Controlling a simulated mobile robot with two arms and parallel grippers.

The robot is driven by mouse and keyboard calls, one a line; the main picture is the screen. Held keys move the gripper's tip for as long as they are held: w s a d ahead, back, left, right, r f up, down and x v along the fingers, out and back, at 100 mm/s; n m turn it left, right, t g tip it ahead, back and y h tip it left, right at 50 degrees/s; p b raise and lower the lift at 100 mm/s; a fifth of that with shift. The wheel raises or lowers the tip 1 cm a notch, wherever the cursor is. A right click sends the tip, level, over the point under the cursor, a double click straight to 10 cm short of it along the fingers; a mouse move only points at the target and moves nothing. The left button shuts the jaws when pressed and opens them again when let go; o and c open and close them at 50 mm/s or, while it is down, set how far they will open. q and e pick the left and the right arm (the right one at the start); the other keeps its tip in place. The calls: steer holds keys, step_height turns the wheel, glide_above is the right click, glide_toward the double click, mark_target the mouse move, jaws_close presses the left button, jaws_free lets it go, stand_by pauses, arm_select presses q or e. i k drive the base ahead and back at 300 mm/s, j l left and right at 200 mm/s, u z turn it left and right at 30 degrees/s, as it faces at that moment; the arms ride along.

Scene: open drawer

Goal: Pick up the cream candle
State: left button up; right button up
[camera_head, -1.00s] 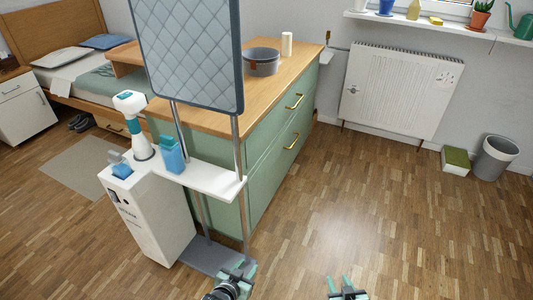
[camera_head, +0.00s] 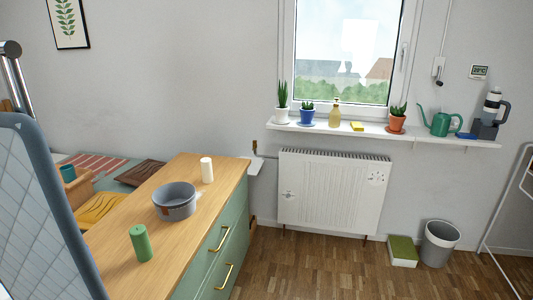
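The cream candle (camera_head: 207,169) stands upright on the wooden top of the green drawer cabinet (camera_head: 190,226), near its far end. It is a short pale cylinder just behind a grey pot (camera_head: 174,201). A green cylinder (camera_head: 140,243), perhaps another candle, stands on the same top nearer to me. The cabinet's two visible drawers with brass handles look shut. Neither of my grippers is in the current view.
A mirror-like framed panel (camera_head: 45,215) blocks the left foreground. A radiator (camera_head: 332,192) is under the windowsill (camera_head: 380,133), which holds plants and a watering can (camera_head: 441,120). A green-topped box (camera_head: 402,251) and a bin (camera_head: 440,243) stand right. Floor beside the cabinet is clear.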

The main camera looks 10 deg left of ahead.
mark_target(205, 165)
steer(key=i, duration=0.6)
steer(key=i+l+u, duration=0.15)
steer(key=i, duration=0.45)
steer(key=i+l, duration=0.1)
steer(key=i, duration=0.5)
steer(key=j+u, duration=0.05)
